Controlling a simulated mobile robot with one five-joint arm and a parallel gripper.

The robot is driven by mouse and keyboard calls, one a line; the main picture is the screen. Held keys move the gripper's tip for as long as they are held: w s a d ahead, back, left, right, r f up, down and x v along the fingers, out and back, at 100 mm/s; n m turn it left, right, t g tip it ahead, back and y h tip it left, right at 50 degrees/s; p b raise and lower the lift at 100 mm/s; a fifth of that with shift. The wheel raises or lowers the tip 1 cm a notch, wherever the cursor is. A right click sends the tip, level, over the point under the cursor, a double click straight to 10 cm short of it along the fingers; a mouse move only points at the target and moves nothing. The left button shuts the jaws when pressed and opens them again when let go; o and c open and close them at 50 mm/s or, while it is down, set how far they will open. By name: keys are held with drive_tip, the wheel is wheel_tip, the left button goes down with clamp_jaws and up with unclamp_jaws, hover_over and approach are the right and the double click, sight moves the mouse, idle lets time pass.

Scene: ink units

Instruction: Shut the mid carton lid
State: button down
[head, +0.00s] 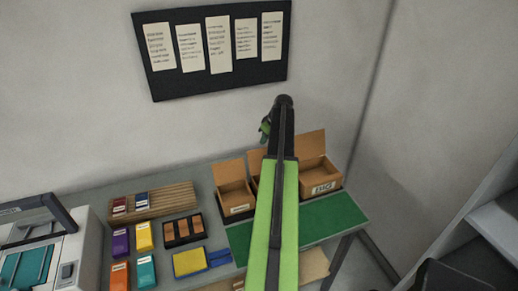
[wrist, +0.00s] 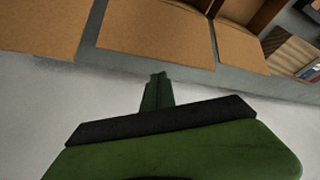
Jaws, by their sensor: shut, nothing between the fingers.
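Three brown cartons stand in a row on the table, all with lids raised. The mid carton lid (head: 255,159) shows only in part in the head view, because my green arm covers most of the mid carton. In the wrist view the mid carton lid (wrist: 155,32) is a broad brown panel at the top centre. My gripper (head: 265,128) is shut and empty, above and behind the raised lids, near the wall. In the wrist view its fingertips (wrist: 158,76) point toward the mid lid's edge, seemingly apart from it.
The left carton (head: 233,197) and right carton (head: 318,179) flank the mid one, lids up. A green mat (head: 335,217) lies in front. Ink boxes, a slatted rack (head: 175,199) and a printer-like machine (head: 40,245) are to the left. A notice board (head: 215,80) hangs behind.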

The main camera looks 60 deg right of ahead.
idle(0.3)
wheel_tip(320, 180, down, 3)
drive_tip(key=b, duration=0.3)
drive_tip(key=shift+a+f, duration=0.1)
drive_tip(key=shift+f, duration=0.05)
drive_tip(key=shift+s, duration=0.15)
